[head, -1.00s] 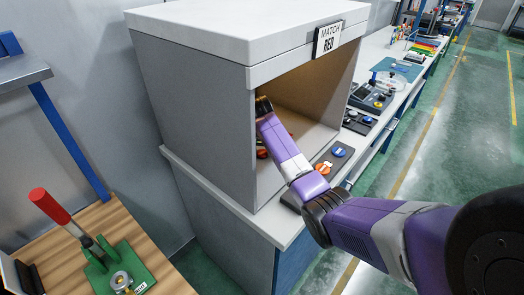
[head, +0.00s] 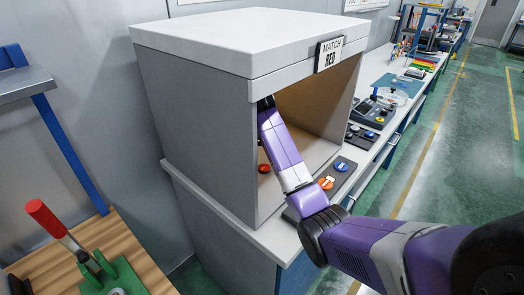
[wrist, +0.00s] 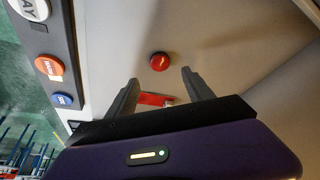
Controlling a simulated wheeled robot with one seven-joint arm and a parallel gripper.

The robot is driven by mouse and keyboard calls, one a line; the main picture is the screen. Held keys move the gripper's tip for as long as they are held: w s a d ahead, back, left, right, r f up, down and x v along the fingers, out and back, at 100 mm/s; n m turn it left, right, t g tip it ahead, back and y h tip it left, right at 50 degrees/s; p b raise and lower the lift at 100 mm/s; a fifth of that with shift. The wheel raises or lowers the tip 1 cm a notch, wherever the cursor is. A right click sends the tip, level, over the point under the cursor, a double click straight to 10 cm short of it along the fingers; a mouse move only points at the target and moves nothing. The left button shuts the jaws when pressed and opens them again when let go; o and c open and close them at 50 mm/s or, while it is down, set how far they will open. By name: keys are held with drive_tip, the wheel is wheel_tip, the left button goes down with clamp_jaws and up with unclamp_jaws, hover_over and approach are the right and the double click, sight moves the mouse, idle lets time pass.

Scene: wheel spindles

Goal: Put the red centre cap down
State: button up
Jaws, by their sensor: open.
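The red centre cap (wrist: 159,62) appears to be the round red disc with a small pale mark, lying on the pale floor of the grey booth in the wrist view. It lies just beyond my fingertips, clear of both. My gripper (wrist: 160,79) is open, with its two dark fingers apart and no cap between them. In the head view a small red round thing (head: 264,168) shows low inside the booth, beside my arm. My fingers are hidden there behind the booth's front edge.
The booth (head: 205,110) has side walls and a roof close around my arm; its sign (head: 329,54) reads "MATCH RED". A flat red and white piece (wrist: 155,99) lies beyond the finger bases. A dark panel (head: 345,165) with orange and blue discs stands at the opening.

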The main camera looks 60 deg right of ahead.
drive_tip(key=shift+v, duration=1.7)
drive_tip(key=shift+d, duration=0.1)
